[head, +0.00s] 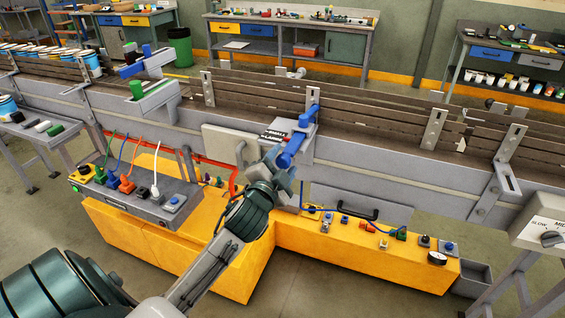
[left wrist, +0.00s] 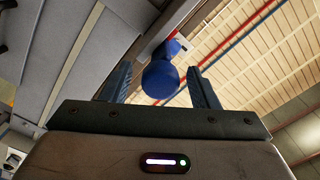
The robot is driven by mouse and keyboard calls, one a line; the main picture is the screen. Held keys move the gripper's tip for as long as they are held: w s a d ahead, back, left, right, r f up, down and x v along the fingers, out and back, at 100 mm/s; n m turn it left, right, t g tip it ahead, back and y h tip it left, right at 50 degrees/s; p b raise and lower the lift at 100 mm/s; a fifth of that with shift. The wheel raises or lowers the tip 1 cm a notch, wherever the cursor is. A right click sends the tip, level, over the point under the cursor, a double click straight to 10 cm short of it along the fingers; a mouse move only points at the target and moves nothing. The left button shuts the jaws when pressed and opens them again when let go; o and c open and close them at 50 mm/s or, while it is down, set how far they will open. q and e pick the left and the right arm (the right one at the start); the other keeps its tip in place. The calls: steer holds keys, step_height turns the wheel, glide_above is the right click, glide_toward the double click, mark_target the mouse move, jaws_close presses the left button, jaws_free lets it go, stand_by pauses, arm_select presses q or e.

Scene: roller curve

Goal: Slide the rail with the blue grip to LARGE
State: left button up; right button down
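The blue grip (head: 290,152) sticks out from the near side of the conveyor, on a rod below a metal bracket (head: 313,98) with a blue clamp. A small label plate (head: 273,136) beside it appears to read SMALL and LARGE; the pointer's setting is too small to tell. My left gripper (head: 281,176) is just in front of the grip's near end. In the left wrist view, the round blue end (left wrist: 161,78) sits between the two spread fingers (left wrist: 161,84), with a gap on each side. My right gripper is not in view.
A yellow platform (head: 345,250) with small controls lies below the conveyor. A grey box (head: 140,195) with coloured cables stands at left. A black handle (head: 357,210) is to the right. Another blue-topped bracket (head: 145,62) stands farther left on the conveyor.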

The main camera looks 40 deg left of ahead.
arm_select(q)
steer(key=v, duration=1)
steer(key=shift+s, duration=0.4)
